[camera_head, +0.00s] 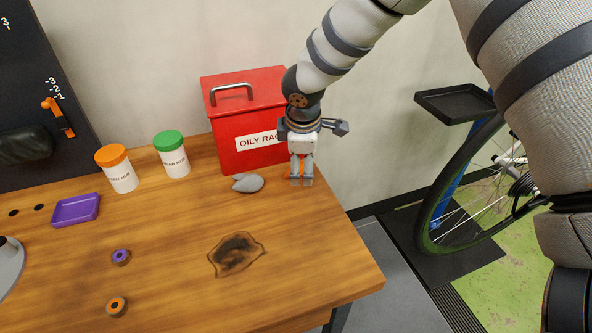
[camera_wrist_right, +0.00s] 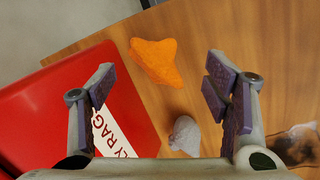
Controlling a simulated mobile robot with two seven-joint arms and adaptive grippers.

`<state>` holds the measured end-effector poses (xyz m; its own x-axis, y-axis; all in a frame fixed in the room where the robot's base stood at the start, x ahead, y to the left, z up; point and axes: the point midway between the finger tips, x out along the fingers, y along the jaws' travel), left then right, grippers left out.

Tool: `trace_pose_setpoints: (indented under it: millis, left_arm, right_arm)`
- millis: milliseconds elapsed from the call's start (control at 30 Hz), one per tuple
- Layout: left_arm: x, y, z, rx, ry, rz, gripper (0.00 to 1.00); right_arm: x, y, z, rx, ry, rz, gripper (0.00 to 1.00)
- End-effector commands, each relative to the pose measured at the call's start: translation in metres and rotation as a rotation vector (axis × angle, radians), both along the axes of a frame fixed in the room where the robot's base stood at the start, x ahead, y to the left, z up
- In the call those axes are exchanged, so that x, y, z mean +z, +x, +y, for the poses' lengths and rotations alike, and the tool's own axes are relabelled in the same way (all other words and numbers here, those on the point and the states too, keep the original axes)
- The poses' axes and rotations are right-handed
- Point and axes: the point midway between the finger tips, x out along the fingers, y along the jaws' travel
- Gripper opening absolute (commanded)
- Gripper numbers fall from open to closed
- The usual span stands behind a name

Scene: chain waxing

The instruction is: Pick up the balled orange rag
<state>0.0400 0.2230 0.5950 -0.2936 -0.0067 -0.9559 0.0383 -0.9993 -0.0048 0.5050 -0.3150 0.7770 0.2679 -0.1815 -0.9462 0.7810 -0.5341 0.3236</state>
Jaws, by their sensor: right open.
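The balled orange rag (camera_wrist_right: 155,60) lies on the wooden table near its edge in the right wrist view. In the head view only a small bit of the orange rag (camera_head: 287,172) shows, mostly hidden by my right gripper. My right gripper (camera_head: 301,181) points down beside the red bin, over the rag's spot. In the right wrist view its fingers (camera_wrist_right: 160,85) are spread apart with nothing between the pads, and the rag shows beyond the tips. I cannot tell the exact height gap. My left gripper is not in view.
The red OILY RAGS bin (camera_head: 226,149) stands close to the gripper. A grey lump (camera_head: 248,183) lies next to it. White jars with orange (camera_head: 121,175) and green (camera_head: 174,160) lids stand left. A dark stain (camera_head: 236,254) marks the table; bare wood surrounds it. A bicycle wheel (camera_head: 440,185) stands right.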

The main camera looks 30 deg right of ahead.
Motion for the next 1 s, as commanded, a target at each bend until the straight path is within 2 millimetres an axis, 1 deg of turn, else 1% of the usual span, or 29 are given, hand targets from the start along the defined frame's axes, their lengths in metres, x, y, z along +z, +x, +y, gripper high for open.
trace_pose_setpoints:
  millis: [33,100,167,267,433,467,500,567,600,667,933,1000]
  left_arm:
    - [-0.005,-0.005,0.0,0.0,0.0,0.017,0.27]
    - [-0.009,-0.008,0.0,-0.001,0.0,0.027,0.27]
    - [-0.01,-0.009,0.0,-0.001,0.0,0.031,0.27]
    - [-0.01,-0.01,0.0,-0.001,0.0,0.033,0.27]
    - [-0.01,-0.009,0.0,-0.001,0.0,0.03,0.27]
    - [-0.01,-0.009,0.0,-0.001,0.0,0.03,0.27]
    - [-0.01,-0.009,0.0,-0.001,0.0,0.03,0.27]
    - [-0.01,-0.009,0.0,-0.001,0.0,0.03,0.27]
    - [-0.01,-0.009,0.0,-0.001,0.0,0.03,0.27]
    - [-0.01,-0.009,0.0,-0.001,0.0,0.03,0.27]
    - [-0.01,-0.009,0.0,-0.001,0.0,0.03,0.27]
    - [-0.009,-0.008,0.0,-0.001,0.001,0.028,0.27]
  right_arm:
    - [-0.017,0.005,-0.001,-0.003,0.001,0.01,0.7]
    - [-0.028,0.011,-0.003,-0.003,0.001,0.01,0.7]
    - [-0.035,0.013,-0.005,-0.002,0.0,0.008,0.7]
    - [-0.039,0.016,-0.006,-0.001,0.0,0.004,0.7]
    - [-0.037,0.016,-0.006,0.0,0.0,0.001,0.7]
    - [-0.037,0.016,-0.006,0.0,0.0,0.001,0.66]
    - [-0.037,0.016,-0.006,0.0,0.0,0.001,0.57]
    - [-0.037,0.016,-0.006,0.0,0.0,0.001,0.43]
    - [-0.037,0.016,-0.006,0.0,0.0,0.001,0.34]
    - [-0.037,0.016,-0.006,0.0,0.0,0.001,0.21]
    - [-0.037,0.016,-0.006,0.0,0.0,0.001,0.2]
    - [-0.034,0.016,-0.006,-0.001,-0.001,0.0,0.2]
